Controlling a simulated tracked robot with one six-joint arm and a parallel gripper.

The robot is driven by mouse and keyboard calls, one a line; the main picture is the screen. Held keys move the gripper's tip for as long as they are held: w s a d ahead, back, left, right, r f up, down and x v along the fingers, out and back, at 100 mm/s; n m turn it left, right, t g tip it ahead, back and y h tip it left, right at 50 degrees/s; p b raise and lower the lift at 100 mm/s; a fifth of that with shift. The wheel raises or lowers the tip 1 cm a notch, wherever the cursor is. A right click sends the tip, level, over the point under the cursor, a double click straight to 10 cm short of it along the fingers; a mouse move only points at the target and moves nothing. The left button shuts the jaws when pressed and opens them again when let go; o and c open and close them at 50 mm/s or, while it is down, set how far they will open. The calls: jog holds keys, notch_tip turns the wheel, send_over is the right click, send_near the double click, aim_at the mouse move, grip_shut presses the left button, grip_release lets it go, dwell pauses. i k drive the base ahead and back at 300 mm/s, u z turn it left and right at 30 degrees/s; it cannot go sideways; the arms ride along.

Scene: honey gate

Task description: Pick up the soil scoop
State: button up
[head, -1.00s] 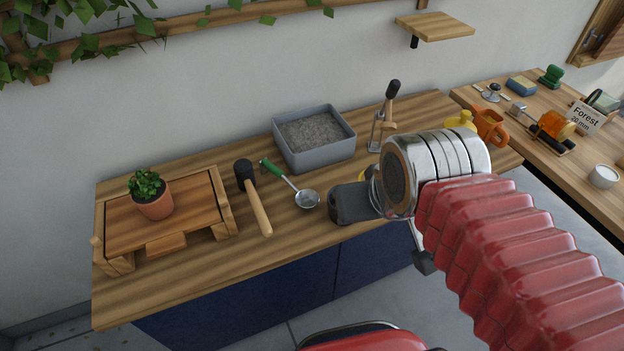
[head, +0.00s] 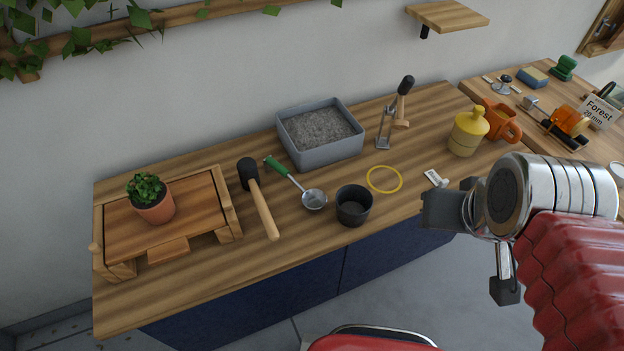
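The soil scoop, a round metal bowl (head: 313,199) on a metal shank with a green handle (head: 276,165), lies on the wooden bench. Its handle points back and left, toward the grey soil tray. My gripper (head: 473,250) is at the bench's front edge, to the right of the scoop and well apart from it. Its two dark finger pads are spread apart, with nothing seen between them. The scoop is fully in view.
A dark cup (head: 353,205) stands just right of the scoop, and a mallet (head: 262,205) lies left of it. Behind is the grey soil tray (head: 330,157). A yellow ring (head: 385,191), a yellow pot (head: 467,134) and a potted plant (head: 154,207) are also on the bench.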

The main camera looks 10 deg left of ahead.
aim_at(314, 200)
jog(key=z, duration=0.1)
jog(key=k, duration=1.15)
jog(key=u, duration=0.65)
jog(key=i, duration=1)
jog(key=u, duration=0.05)
